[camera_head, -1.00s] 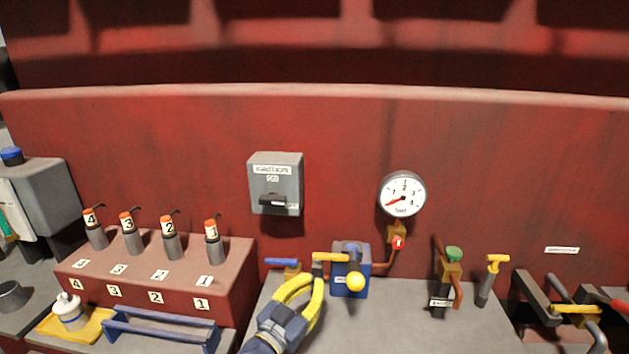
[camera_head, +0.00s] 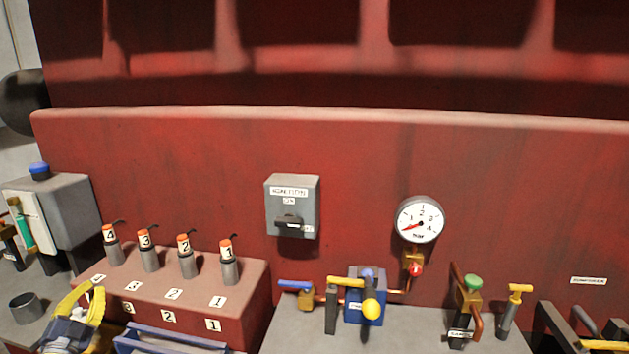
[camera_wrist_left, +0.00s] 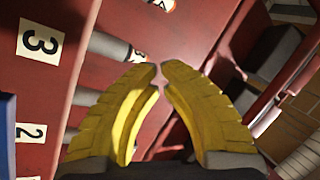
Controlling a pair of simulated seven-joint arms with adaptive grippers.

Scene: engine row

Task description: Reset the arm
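My left gripper (camera_head: 92,288) is at the lower left of the head view, in front of the red block with the numbered grey cylinders. Its two curved yellow fingers also show in the left wrist view (camera_wrist_left: 160,68). There the tips almost meet, and I see nothing held between them. The gripper is clear of the blue box (camera_head: 352,312) with the yellow knob (camera_head: 371,308). My right gripper is in neither view.
The red block (camera_head: 245,296) carries several cylinders. A blue rack (camera_head: 165,336) lies before it, and a grey cup (camera_head: 26,306) stands at left. A gauge (camera_head: 420,219) and grey switch box (camera_head: 292,206) are on the red wall. Valves and levers stand at right.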

